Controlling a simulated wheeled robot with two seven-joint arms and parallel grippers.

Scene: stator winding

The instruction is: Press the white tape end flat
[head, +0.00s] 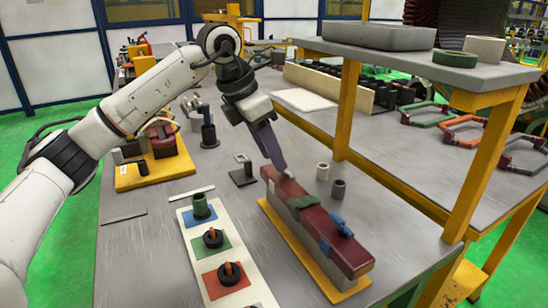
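A long dark red bar (322,231) lies on a yellow base on the grey table. A green band (302,202) goes around it near its middle, and blue pieces sit nearer its front end. A small pale patch (271,187), perhaps the white tape end, shows at the bar's far left end. My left gripper (280,166) reaches down from the upper left, its tip at or just above that end of the bar. Its fingers overlap in this view, so the gap between them is hidden, and contact is unclear. My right gripper is not in view.
A yellow-legged shelf (510,76) rises at the right. A yellow fixture (128,178) sits at the left.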

